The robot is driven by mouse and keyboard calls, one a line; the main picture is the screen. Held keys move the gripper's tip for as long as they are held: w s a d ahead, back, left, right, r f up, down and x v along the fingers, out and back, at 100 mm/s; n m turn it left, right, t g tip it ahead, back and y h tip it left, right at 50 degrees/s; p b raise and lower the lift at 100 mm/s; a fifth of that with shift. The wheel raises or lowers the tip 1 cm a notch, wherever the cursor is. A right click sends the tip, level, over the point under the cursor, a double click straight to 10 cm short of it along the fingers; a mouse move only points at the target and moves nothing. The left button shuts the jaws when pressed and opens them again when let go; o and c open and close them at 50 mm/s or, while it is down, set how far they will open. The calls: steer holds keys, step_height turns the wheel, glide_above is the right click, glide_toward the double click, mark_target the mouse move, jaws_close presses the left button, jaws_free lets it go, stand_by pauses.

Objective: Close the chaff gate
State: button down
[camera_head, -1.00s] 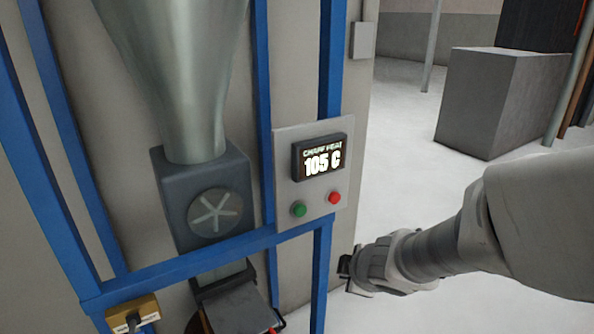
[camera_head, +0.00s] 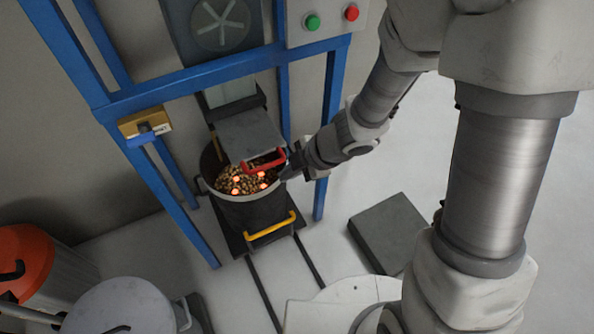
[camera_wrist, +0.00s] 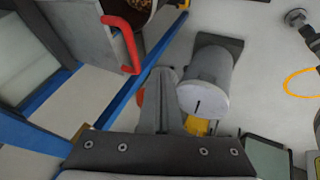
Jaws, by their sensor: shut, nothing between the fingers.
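The chaff gate (camera_head: 249,134) looks to be the grey plate with a red handle (camera_head: 265,162), standing out from the chute over the bucket. The red handle also shows in the wrist view (camera_wrist: 130,48), up and left of the fingers. My gripper (camera_head: 287,172) is just right of the handle in the head view, close to the bucket rim. In the wrist view its fingers (camera_wrist: 162,75) are together and empty, apart from the handle. A dark bucket (camera_head: 247,219) below the plate holds brown pellets with several glowing orange ones.
Blue frame posts (camera_head: 331,120) stand on both sides of the chute. A yellow box with a blue lever (camera_head: 146,129) is on the left post. A red-lidded bin (camera_head: 22,262) and grey lid (camera_head: 121,308) are front left. A grey slab (camera_head: 388,232) lies on open floor right.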

steer(key=w+a+f, duration=0.3)
steer(key=w, duration=0.1)
steer(key=shift+a+b, duration=0.25)
steer(key=shift+b, duration=0.15)
